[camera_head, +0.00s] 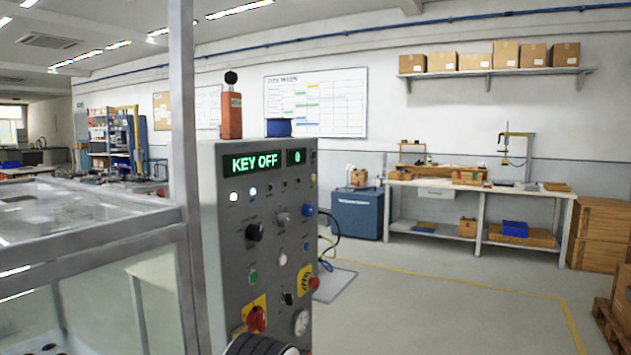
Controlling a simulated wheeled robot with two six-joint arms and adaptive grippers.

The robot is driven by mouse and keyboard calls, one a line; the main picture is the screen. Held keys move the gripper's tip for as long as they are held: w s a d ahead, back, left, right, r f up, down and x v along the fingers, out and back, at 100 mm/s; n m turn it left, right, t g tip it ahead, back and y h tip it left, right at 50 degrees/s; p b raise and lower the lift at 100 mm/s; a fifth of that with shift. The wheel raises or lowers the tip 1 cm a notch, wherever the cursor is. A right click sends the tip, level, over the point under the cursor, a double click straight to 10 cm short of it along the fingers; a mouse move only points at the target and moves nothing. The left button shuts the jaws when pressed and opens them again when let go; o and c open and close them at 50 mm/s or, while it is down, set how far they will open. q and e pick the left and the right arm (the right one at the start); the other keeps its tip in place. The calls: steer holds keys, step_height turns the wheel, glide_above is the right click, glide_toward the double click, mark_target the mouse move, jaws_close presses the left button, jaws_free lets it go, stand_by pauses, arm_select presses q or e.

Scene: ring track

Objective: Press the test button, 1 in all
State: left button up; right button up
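A grey control panel (262,215) stands near the middle, its front angled towards the right. Its green display (255,162) reads KEY OFF, and a smaller display (296,157) reads 0. The front carries a black knob (254,232), a grey knob (283,219), a blue knob (308,211), a green button (253,277), a white button (283,259) and a red knob on a yellow plate (257,319). The labels are too small to read, so I cannot tell which is the test button.
A glass-walled metal frame (186,160) stands close on the left. An orange device (231,115) and a blue item (278,128) sit on top of the panel. A blue cabinet (357,213) and a workbench (470,188) stand behind.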

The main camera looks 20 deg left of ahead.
arm_select(q)
jaws_close()
stand_by(1.0)
